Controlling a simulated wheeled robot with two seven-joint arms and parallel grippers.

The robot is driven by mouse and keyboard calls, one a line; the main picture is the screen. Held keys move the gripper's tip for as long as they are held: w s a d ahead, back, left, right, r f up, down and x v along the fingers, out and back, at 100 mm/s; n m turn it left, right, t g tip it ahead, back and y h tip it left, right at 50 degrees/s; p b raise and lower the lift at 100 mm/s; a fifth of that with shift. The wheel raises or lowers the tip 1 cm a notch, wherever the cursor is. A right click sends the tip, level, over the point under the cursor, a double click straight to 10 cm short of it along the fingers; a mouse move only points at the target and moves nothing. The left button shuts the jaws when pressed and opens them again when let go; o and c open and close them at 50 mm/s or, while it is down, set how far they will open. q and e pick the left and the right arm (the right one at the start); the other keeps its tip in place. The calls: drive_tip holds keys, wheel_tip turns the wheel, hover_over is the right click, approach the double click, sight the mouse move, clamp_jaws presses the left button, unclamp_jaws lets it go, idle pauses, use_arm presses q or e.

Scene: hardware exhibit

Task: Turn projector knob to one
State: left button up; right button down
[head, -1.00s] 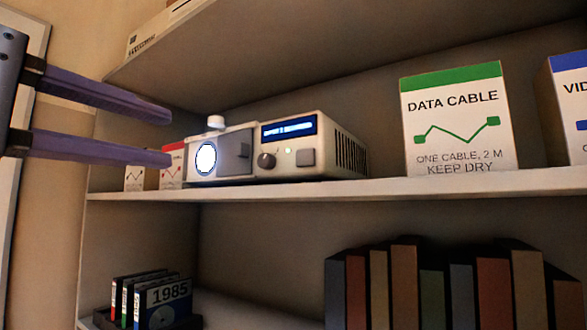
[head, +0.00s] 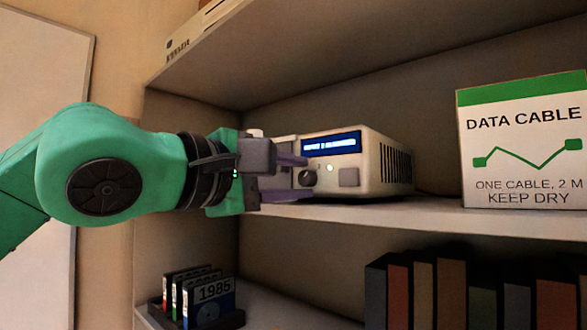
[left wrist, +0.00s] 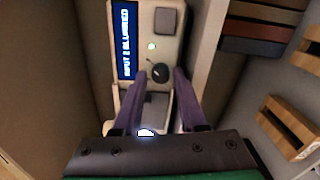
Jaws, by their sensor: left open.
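The projector (head: 378,165) is a pale box on the upper shelf with a blue lit display (head: 331,144), a green light and a square button. Its dark round knob (head: 307,177) sits below the display; it also shows in the left wrist view (left wrist: 160,72) with a small pointer mark. The display seems to read "INPUT 2"; the rest is unclear. My left gripper (head: 300,176) is open, its two purple fingers at the knob, one on each side in the left wrist view (left wrist: 160,82). I cannot tell whether they touch it. The gripper hides the projector's lens side. My right gripper is not in view.
A data cable box (head: 522,150) stands right of the projector on the shelf (head: 430,217). Several books (head: 453,285) and a rack of disks (head: 207,295) are on the shelf below. Another shelf is close above. Bare shelf lies between projector and box.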

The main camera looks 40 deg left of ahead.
use_arm(q)
drive_tip(key=shift+s, duration=0.1)
clamp_jaws()
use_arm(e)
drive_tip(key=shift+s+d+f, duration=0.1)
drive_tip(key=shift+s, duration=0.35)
use_arm(q)
drive_tip(key=shift+n, duration=0.3)
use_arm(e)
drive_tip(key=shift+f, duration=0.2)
use_arm(q)
drive_tip(key=shift+f+n+b, duration=0.15)
drive_tip(key=shift+n+b, duration=0.9)
drive_tip(key=shift+n, duration=0.15)
drive_tip(key=n+b, duration=0.2)
drive_tip(key=n, duration=0.1)
drive_tip(key=shift+n, duration=0.3)
drive_tip(key=n+b, duration=0.2)
drive_tip(key=n, duration=0.3)
drive_tip(key=shift+b, duration=0.4)
drive_tip(key=shift+n+b, duration=0.8)
drive_tip(key=shift+n, duration=1.4)
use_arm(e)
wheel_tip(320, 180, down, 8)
use_arm(q)
drive_tip(key=shift+r, duration=0.2)
